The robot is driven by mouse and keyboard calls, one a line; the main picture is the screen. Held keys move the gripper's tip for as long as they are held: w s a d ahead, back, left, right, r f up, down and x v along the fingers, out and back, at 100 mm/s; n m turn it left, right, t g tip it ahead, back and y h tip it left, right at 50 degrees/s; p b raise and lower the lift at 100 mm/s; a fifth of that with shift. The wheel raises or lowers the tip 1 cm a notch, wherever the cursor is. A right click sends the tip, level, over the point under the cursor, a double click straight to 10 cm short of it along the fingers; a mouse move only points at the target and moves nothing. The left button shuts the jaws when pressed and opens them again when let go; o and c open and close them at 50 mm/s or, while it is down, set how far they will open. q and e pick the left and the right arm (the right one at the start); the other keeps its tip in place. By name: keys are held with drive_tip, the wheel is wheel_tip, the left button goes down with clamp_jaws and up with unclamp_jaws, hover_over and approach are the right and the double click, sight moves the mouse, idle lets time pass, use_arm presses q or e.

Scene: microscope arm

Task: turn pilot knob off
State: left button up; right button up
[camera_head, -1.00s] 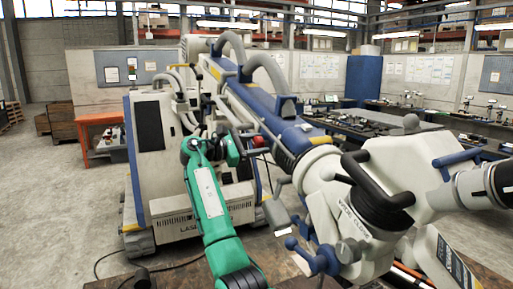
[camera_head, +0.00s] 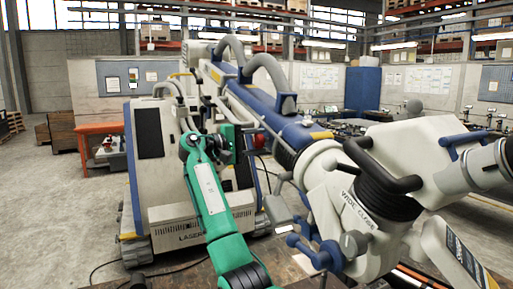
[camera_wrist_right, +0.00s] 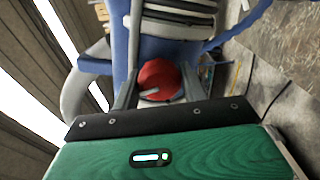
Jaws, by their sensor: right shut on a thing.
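The red pilot knob (camera_head: 259,140) sits on the side of the blue and white microscope arm (camera_head: 270,118), left of centre in the head view. In the right wrist view the round red knob (camera_wrist_right: 160,74) with a pale mark on it stands between my two grey fingers. My right gripper (camera_wrist_right: 158,85) is shut on the knob, one finger on each side. In the head view my green right arm reaches up from the bottom, and the right gripper (camera_head: 250,141) meets the knob from the left. The knob is small there and partly hidden. My left gripper is not in view.
The microscope head (camera_head: 385,190) with black handles and blue levers fills the right side, close to my arm. A tall white cabinet (camera_head: 155,190) stands behind my arm. An orange table (camera_head: 98,128) is at the left. Open grey floor lies at far left.

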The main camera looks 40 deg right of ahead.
drive_tip(key=shift+f+m+b, duration=0.1)
drive_tip(key=shift+m+b, duration=0.3)
drive_tip(key=shift+m, duration=0.4)
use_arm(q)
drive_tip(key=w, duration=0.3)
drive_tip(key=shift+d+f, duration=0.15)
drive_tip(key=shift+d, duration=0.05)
use_arm(e)
drive_tip(key=shift+m, duration=0.3)
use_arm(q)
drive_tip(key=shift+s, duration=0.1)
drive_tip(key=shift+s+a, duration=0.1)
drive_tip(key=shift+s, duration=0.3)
use_arm(e)
drive_tip(key=o, duration=0.9)
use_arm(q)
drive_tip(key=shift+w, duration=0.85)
use_arm(e)
drive_tip(key=shift+o, duration=0.4)
drive_tip(key=shift+a, duration=0.1)
